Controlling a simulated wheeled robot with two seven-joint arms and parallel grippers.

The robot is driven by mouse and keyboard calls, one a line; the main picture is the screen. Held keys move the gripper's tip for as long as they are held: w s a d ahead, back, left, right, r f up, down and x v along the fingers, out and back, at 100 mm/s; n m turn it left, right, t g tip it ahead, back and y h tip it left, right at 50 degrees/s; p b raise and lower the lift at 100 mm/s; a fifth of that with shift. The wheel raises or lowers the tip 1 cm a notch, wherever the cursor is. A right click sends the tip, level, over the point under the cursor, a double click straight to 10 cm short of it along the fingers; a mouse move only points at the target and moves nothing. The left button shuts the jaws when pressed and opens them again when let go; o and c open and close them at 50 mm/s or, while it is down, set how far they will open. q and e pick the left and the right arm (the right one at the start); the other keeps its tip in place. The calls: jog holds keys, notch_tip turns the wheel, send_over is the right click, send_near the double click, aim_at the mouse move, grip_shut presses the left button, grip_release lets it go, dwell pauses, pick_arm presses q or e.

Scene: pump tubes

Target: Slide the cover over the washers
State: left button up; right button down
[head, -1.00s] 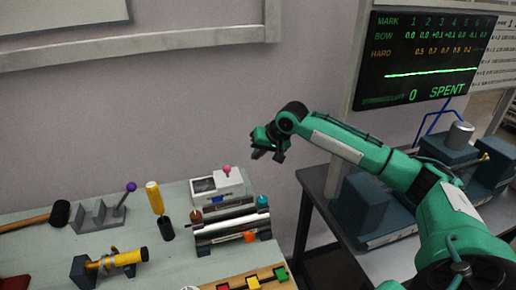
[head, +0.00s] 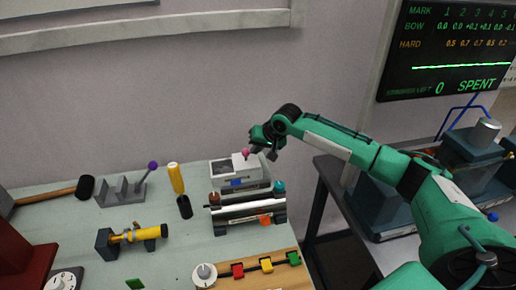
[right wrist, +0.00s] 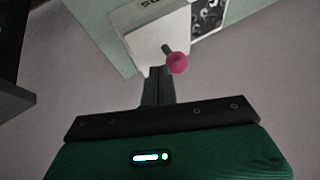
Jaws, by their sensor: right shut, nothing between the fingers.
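A white box (head: 252,180) with a pink knob (head: 246,152) stands at the back right of the bench. In the right wrist view, a plain white cover (right wrist: 158,38) carries the pink knob (right wrist: 177,63) on a short stem. Beside it, a dark window shows round washers (right wrist: 208,18), uncovered in the part I see. My right gripper (head: 270,154) is shut and empty, just right of the knob. Its fingers (right wrist: 160,88) point at the cover's near edge; I cannot tell whether they touch. My left gripper is out of view.
A silver roller unit (head: 240,211) stands in front of the box. A yellow-handled tool (head: 176,179), a grey rack (head: 122,190) and a yellow cylinder (head: 138,235) are to the left. A wooden strip with coloured clips (head: 267,264) lies in front. A dark side table stands at right.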

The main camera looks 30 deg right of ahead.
jog(key=a+p, duration=0.1)
jog(key=a, duration=0.1)
jog(key=w+a+p, duration=0.1)
jog(key=a, duration=0.2)
jog(key=w+a+p, duration=0.1)
jog(key=a, duration=0.2)
jog(key=shift+w+a+p, duration=0.1)
jog(key=shift+a+p, duration=0.05)
jog(key=shift+p, duration=0.2)
jog(key=shift+a, duration=0.35)
